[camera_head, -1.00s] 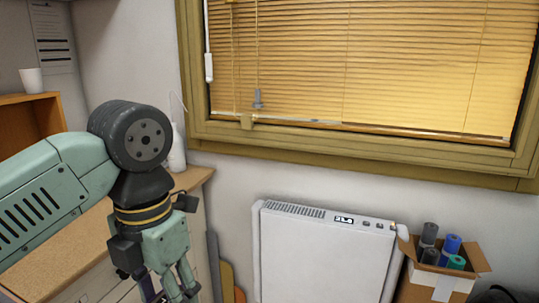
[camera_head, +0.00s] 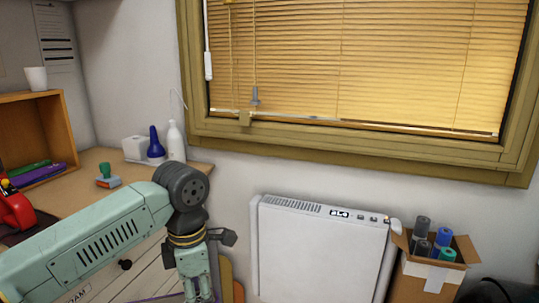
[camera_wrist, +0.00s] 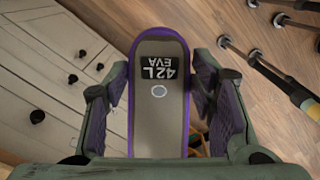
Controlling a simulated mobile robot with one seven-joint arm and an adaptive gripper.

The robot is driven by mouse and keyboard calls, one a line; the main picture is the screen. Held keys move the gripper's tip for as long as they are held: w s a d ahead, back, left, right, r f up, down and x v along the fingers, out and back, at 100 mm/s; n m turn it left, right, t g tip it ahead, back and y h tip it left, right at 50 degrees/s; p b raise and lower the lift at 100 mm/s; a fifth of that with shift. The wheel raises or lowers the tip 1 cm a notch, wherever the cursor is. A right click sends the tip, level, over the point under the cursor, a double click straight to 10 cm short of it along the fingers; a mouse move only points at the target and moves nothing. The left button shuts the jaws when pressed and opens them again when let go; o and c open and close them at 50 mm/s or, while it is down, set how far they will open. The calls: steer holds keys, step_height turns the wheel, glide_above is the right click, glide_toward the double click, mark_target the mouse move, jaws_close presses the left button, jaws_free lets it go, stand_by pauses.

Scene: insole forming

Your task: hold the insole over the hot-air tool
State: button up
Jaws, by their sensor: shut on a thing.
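The insole (camera_wrist: 160,120) has a grey-brown face, a purple rim and a dark label reading "42L EVA". In the wrist view it lies between the two finger pads of my gripper (camera_wrist: 160,105), which is shut on its sides. In the head view my gripper (camera_head: 197,290) is low, in front of the bench end and cut off by the bottom edge. A red object (camera_head: 14,212) on a dark base is cut off by the left edge of the head view. I cannot tell whether it is the hot-air tool.
The wooden bench (camera_head: 98,160) holds a stamp (camera_head: 108,178), a blue bottle (camera_head: 155,143) and a white bottle (camera_head: 175,142). A white heater (camera_head: 320,250) and a box of rolls (camera_head: 420,275) stand right.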

steer(key=w+d+f+m, duration=0.2)
steer(key=f+m, duration=0.3)
steer(key=f, duration=0.3)
steer(key=w+d+f+m, duration=0.3)
steer(key=d+f+m, duration=0.1)
steer(key=f, duration=0.4)
steer(key=w+d+f+m, duration=0.2)
steer(key=f+m, duration=0.3)
steer(key=f, duration=0.3)
steer(key=shift+w+d+f+m, duration=0.25)
steer(key=shift+d+f+m, duration=0.15)
steer(key=d+f+m, duration=0.1)
steer(key=f+m, duration=0.1)
steer(key=f, duration=0.1)
steer(key=d+f+m, duration=0.2)
steer(key=f+m, duration=0.1)
steer(key=f, duration=0.1)
steer(key=s+d+f+m, duration=0.1)
steer(key=d+f+m, duration=0.1)
steer(key=f, duration=0.2)
steer(key=shift+s, duration=0.1)
steer(key=shift+c, duration=0.2)
steer(key=shift+m, duration=0.4)
steer(key=f, duration=0.1)
steer(key=w+f, duration=0.1)
steer(key=f, duration=0.1)
steer(key=w+f, duration=0.1)
steer(key=shift+a+f, duration=0.1)
steer(key=shift+f, duration=0.2)
